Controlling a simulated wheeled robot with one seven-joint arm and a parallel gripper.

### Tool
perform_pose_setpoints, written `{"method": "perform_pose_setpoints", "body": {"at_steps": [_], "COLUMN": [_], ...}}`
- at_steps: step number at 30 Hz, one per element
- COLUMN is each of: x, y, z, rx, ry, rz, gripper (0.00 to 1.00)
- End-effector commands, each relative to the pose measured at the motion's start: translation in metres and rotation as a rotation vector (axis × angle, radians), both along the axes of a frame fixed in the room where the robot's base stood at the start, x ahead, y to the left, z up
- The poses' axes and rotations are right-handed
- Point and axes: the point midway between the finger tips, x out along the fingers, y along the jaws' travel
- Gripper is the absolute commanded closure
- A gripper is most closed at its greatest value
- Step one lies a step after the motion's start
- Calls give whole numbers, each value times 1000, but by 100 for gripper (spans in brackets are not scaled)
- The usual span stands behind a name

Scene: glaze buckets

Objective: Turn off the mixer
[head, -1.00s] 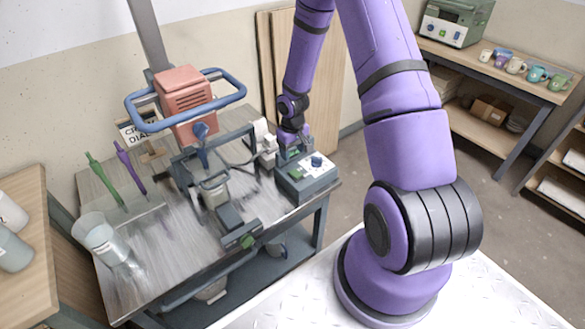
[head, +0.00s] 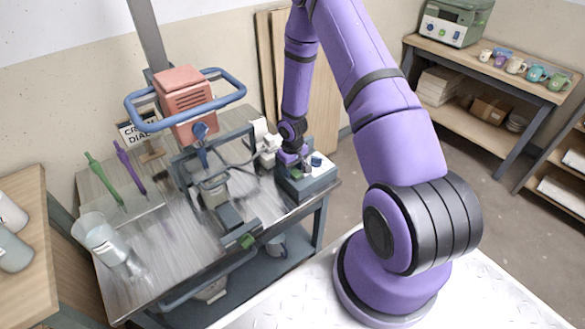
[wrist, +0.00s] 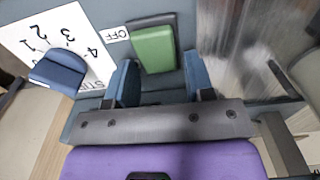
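In the wrist view, a green rocker switch (wrist: 153,50) sits beside an OFF label (wrist: 117,34). The blue knob (wrist: 58,72) and a numbered dial plate show to its left. My gripper (wrist: 160,62) is open, its two blue fingers apart near the switch's lower end. Contact cannot be told.
A clear container (head: 100,238) and green and purple tools (head: 131,167) are at the table's left. A frame with a dark clamp (head: 238,230) surrounds the bucket. A shelf (head: 470,72) with mugs stands at the back right, across open floor.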

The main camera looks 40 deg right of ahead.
Motion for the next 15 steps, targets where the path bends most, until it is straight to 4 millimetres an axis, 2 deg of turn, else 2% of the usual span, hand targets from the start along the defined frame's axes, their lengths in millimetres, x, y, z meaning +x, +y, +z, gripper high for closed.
{"method": "perform_pose_setpoints", "body": {"at_steps": [1, 4, 5, 15], "x": [0, 0, 0, -3], "y": [0, 0, 0, 1], "z": [0, 0, 0, 1], "rx": [0, 0, 0, 4], "ry": [0, 0, 0, -82], "rz": [0, 0, 0, 0], "gripper": [63, 86, 90, 90]}}
